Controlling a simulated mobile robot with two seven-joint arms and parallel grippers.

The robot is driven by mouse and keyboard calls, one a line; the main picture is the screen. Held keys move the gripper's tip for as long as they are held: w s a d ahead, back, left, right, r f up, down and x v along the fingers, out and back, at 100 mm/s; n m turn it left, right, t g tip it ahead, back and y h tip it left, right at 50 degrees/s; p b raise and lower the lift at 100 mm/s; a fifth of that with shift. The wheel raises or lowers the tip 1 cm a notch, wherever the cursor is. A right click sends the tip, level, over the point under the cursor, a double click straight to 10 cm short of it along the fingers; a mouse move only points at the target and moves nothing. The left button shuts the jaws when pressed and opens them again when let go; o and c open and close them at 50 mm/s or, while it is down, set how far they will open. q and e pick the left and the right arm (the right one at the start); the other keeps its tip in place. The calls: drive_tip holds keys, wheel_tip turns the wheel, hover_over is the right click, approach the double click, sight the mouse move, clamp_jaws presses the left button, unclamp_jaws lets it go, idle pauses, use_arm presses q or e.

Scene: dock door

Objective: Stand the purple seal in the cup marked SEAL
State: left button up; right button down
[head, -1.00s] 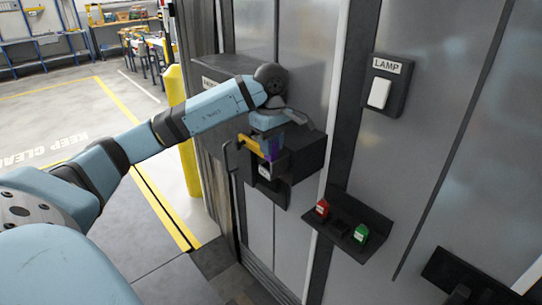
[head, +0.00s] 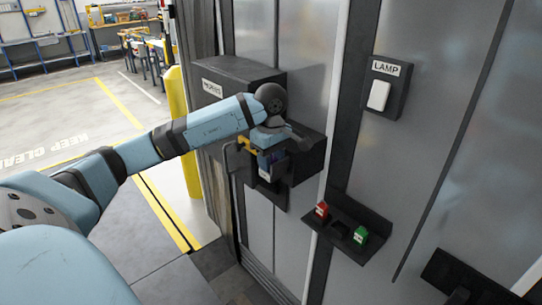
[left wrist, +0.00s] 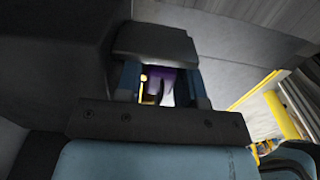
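The purple seal (left wrist: 163,76) shows between the two blue fingers of my left gripper in the left wrist view; its lower part is in shadow. In the head view my left gripper (head: 269,163) points down at the front of a dark wall box (head: 309,160), with only a sliver of purple between its fingers. The gripper appears shut on the seal. A small white label (head: 265,173) sits at the box front, just below the fingers; its word is too small to read. The cup is mostly hidden behind the gripper.
A dark shelf (head: 375,222) to the right holds a red piece (head: 321,211) and a green piece (head: 360,236). A LAMP switch (head: 379,95) is above it. A larger labelled box (head: 240,73) stands behind my forearm. A bent handle (head: 229,158) sticks out left of the gripper.

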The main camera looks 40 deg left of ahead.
use_arm(q)
drive_tip(key=shift+r, duration=0.7)
wheel_tip(320, 180, up, 11)
drive_tip(key=shift+b, duration=0.45)
